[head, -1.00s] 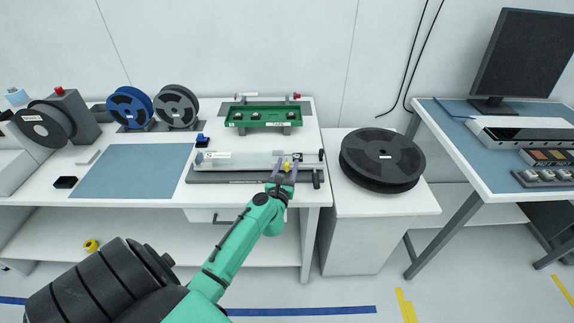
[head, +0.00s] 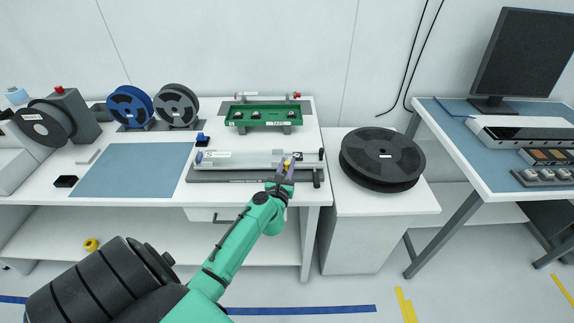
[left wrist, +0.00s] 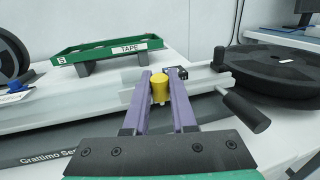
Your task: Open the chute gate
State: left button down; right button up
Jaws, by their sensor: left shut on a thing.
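The chute is a long pale channel (head: 235,160) on a dark grey base on the white bench; it also shows in the left wrist view (left wrist: 60,115). Near its right end is a small yellow knob (left wrist: 159,87), which also shows in the head view (head: 287,162). A small dark block (left wrist: 177,73) is just behind the knob. My left gripper (left wrist: 160,84) reaches in from the front, its purple fingers shut on the yellow knob. The fingers hide part of the knob and the channel behind it. My right gripper is out of view.
A black handle (left wrist: 245,110) sticks out close to the right of my left gripper. A green tray labelled TAPE (head: 262,115) stands behind the chute. A large black reel (head: 382,158) lies on the stand to the right. The blue mat (head: 133,170) is clear.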

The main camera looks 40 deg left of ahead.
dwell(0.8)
pick_arm(q)
jog(key=shift+d+p+v, duration=0.25)
jog(key=shift+p+v, duration=0.05)
jog(key=shift+v, duration=0.8)
jog(key=c, duration=0.8)
grip_release()
jog(key=shift+w, duration=0.2)
jog(key=shift+o, duration=0.2)
jog(key=b+v, duration=0.4)
jog(key=v, duration=1)
jog(key=shift+s, duration=0.25)
